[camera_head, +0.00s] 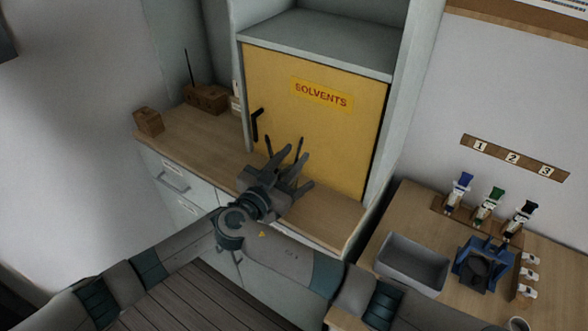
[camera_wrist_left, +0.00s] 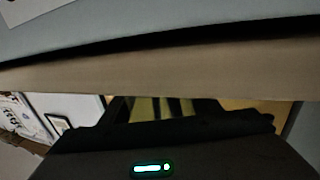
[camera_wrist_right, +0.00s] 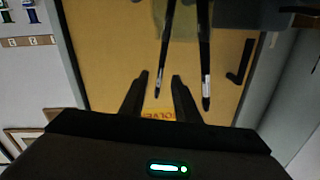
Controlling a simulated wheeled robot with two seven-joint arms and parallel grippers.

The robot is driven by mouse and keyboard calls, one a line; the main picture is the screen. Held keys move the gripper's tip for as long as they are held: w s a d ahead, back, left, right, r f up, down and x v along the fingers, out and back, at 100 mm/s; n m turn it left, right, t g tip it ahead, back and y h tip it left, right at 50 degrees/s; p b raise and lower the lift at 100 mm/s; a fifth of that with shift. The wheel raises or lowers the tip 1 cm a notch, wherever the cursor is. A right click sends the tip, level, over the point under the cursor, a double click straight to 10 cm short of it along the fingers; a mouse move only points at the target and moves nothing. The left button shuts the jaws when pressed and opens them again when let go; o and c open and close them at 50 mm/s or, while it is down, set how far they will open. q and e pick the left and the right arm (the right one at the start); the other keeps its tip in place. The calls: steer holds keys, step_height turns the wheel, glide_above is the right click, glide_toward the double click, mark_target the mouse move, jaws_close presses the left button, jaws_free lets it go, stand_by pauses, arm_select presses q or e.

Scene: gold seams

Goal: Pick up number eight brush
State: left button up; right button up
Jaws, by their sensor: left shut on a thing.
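Two thin dark brushes (camera_wrist_right: 206,60) with pale marks near their ends show in the right wrist view, in front of the yellow door. I cannot read any number on them. In the head view their dark tips (camera_head: 299,147) stick up above my grippers. My right gripper (camera_wrist_right: 160,85) is open, with the brushes just beyond its fingers; in the head view it is the upper one (camera_head: 278,162). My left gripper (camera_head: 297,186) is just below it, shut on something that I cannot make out. Between its fingers in the left wrist view (camera_wrist_left: 165,108) are dark bars.
The yellow solvents cabinet door (camera_head: 330,115) stands close behind the grippers. The wooden counter (camera_head: 190,135) holds a wooden block (camera_head: 207,98) with a thin stick, and a smaller block (camera_head: 148,121). At right, a grey bin (camera_head: 412,262) and a blue stand (camera_head: 485,262) occupy a bench.

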mark_target(298, 153)
steer(key=shift+x, duration=1.65)
steer(key=shift+f, duration=0.15)
jaws_close()
